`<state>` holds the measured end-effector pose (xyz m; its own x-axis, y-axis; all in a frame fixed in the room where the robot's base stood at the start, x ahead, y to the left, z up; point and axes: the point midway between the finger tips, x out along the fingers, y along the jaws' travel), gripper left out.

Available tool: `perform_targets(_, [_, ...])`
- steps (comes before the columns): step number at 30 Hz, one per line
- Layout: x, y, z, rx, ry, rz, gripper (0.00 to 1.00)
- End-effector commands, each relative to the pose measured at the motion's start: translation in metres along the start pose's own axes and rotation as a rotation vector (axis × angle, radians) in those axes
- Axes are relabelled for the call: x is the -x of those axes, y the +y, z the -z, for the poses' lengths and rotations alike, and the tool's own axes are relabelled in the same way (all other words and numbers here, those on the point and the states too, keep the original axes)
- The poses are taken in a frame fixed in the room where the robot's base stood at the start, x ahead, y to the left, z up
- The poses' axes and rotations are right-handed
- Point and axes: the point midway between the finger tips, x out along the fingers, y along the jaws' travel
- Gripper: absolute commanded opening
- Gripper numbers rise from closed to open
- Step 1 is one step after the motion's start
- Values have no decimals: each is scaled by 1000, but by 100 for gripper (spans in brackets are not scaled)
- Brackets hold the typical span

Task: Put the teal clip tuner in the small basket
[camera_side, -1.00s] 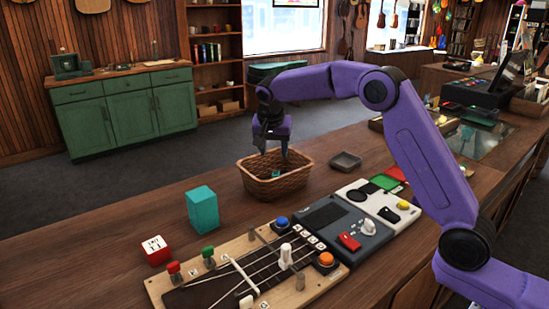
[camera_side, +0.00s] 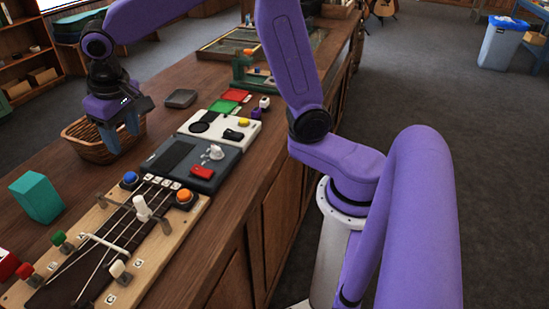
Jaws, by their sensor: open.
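The small wicker basket (camera_side: 84,141) stands on the wooden counter at the left. My gripper (camera_side: 121,136) is over the basket, pointing down, with its fingers apart at or just inside the rim. I see nothing held between the fingers. The teal clip tuner cannot be made out now; the basket's inside is largely hidden by its wall and my fingers. A second earlier, a small teal piece showed inside the basket, below my gripper.
A teal box (camera_side: 38,197) stands in front of the basket. A fretboard jig (camera_side: 120,240) with coloured knobs and a grey pedal-like device (camera_side: 190,160) lie to the right. A dark square tray (camera_side: 181,98) sits behind. The counter's right edge drops to open floor.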

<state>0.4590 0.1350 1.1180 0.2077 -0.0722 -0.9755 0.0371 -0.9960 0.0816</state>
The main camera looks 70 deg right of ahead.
Motion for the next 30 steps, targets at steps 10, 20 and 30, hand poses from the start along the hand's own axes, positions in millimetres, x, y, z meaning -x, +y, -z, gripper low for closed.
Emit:
perform_targets(10, [16, 9, -142, 486, -60, 96, 53])
perform_targets(20, [14, 49, -265, 905, -103, 174, 53])
perform_targets(30, [10, 68, -303, 1048, -117, 201, 53])
